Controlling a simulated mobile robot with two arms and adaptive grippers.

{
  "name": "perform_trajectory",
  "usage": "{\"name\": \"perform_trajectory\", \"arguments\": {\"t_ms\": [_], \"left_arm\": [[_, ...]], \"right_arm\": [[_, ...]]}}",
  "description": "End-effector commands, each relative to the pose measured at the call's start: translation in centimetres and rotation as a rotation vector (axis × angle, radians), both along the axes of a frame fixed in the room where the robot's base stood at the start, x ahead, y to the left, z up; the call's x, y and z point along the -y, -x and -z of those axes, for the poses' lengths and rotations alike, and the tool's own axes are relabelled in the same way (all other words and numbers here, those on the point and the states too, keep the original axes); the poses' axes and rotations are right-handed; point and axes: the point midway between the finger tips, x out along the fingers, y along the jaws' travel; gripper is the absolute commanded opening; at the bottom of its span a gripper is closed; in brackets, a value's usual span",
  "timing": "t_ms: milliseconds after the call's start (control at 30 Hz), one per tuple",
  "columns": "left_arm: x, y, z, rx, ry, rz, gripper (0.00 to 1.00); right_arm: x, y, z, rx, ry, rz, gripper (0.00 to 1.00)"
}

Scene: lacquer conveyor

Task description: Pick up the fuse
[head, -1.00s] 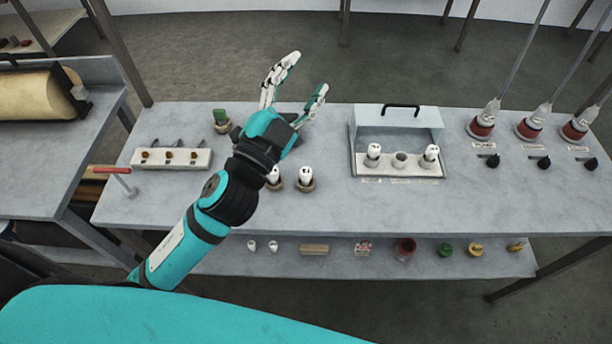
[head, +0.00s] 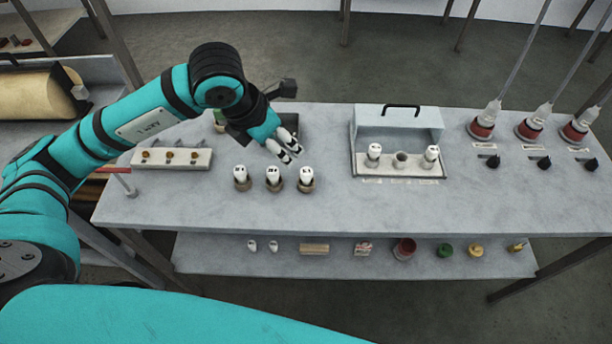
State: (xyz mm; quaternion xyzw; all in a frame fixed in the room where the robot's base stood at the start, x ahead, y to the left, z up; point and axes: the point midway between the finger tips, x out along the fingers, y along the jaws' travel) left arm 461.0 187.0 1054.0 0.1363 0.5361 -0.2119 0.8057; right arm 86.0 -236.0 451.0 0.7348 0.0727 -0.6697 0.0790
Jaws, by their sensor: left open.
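Three white fuses stand upright in brown round holders in a row on the table: a left one (head: 240,173), a middle one (head: 273,174) and a right one (head: 306,175). My left gripper (head: 291,154) is open and empty, fingers pointing down, just behind and above the middle and right fuses and apart from them. A fuse box (head: 398,115) with an open grey lid and black handle stands to the right. It holds a white fuse at its left (head: 374,151) and right (head: 431,153) sockets, and its middle socket (head: 400,160) looks empty. My right gripper is out of view.
A white block with brass knobs (head: 142,161) and a red-handled lever lie left on the table (head: 340,213). Three red-based funnels (head: 482,126) and black knobs (head: 493,161) stand right. A lower shelf (head: 220,261) holds small items. The table front is clear.

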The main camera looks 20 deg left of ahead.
Motion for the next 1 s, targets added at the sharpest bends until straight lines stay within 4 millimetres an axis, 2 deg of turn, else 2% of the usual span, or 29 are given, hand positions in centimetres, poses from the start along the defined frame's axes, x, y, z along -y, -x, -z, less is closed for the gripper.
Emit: {"name": "perform_trajectory", "arguments": {"t_ms": [167,533,767,1000], "left_arm": [[0.1,-0.8,2.3,-0.007,-0.014,-0.008,0.55],[1.7,-3.4,9.3,-0.006,-0.011,-0.005,0.55],[2.1,-4.0,11.1,-0.002,-0.009,-0.004,0.55],[3.3,-5.0,13.4,-0.005,-0.010,-0.004,0.55]], "right_arm": [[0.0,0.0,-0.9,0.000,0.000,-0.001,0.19],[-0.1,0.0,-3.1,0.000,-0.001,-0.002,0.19],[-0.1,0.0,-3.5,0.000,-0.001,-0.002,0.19],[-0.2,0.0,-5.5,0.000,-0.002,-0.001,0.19]]}}
